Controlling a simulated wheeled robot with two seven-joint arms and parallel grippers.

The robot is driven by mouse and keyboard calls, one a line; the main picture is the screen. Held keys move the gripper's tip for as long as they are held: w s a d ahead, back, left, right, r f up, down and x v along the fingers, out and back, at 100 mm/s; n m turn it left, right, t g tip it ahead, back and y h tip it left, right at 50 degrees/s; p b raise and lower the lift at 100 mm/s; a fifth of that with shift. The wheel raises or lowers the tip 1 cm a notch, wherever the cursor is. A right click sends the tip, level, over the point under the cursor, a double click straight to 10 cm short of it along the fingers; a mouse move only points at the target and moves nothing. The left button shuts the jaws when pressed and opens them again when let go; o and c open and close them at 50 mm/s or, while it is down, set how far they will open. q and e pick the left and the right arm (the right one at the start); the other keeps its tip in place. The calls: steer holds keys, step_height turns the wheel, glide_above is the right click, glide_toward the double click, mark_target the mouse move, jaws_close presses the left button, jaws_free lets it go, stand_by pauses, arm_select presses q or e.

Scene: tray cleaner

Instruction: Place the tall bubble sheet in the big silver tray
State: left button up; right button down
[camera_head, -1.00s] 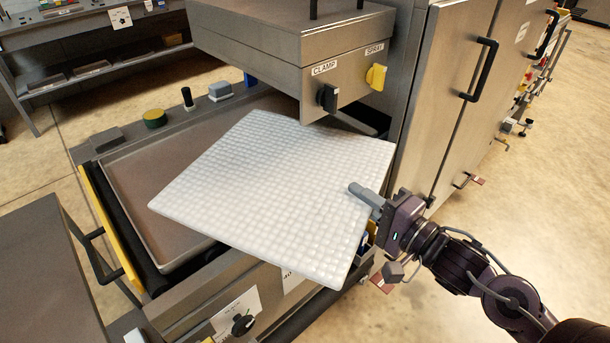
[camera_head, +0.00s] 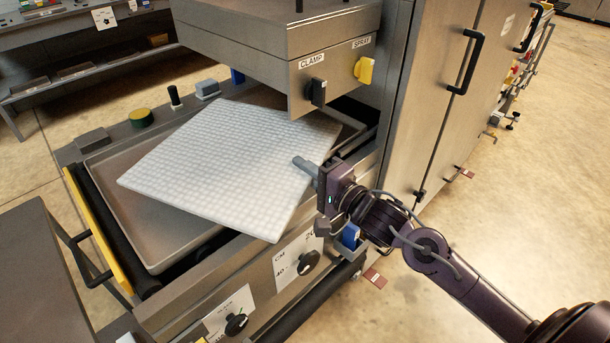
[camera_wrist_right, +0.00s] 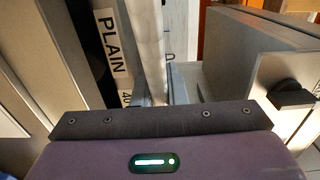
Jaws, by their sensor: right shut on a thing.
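The bubble sheet (camera_head: 225,160) is a white, dimpled flat panel in the head view. It lies skewed over the big silver tray (camera_head: 150,240), covering much of it; the tray's left and front parts show. I cannot tell whether the sheet touches the tray. My right gripper (camera_head: 308,167) is shut on the sheet's right edge. In the right wrist view the sheet (camera_wrist_right: 147,45) shows edge-on between the fingers (camera_wrist_right: 160,88). My left gripper is not in view.
The machine head with the CLAMP knob (camera_head: 317,92) and yellow SPRAY knob (camera_head: 365,69) overhangs the tray's back right. A yellow bar (camera_head: 92,235) runs along the left. Dial panels (camera_head: 297,262) are at the front. A steel cabinet (camera_head: 445,100) stands at right.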

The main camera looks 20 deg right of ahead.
steer(key=shift+f, duration=0.7)
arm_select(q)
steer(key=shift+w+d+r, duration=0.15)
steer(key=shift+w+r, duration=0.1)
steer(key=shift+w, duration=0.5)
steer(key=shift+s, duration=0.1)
arm_select(e)
steer(key=shift+f, duration=0.55)
steer(key=c, duration=1.5)
jaws_free()
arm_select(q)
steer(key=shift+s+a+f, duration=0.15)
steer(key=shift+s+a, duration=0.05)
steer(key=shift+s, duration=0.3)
arm_select(e)
steer(key=shift+o, duration=0.2)
steer(key=shift+r, duration=0.1)
